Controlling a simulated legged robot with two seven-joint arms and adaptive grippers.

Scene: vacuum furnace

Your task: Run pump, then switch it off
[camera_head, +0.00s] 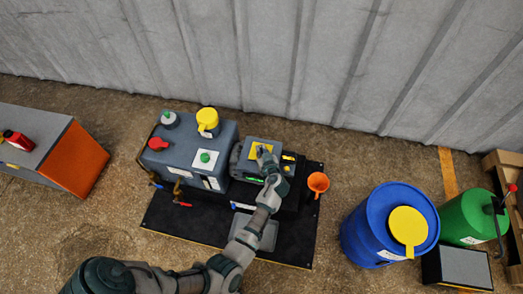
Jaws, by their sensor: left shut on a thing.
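The pump unit is a grey-blue box (182,150) with a smaller grey control housing (243,165) at its right, on a black mat. A yellow plate (252,153) sits on top of the housing. My left arm reaches up from the bottom, and my left gripper (265,153) is at the yellow plate. It is shut on a small part there, which the fingers hide. A green light strip (255,179) shows on the housing's front. My right gripper is not in view.
The black mat (170,222) has an orange funnel (318,182) at its right. A blue drum (375,235) with a yellow lid and a green drum (468,218) stand at the right. A grey-and-orange cabinet (75,160) is at the left. A corrugated wall (280,60) closes the back.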

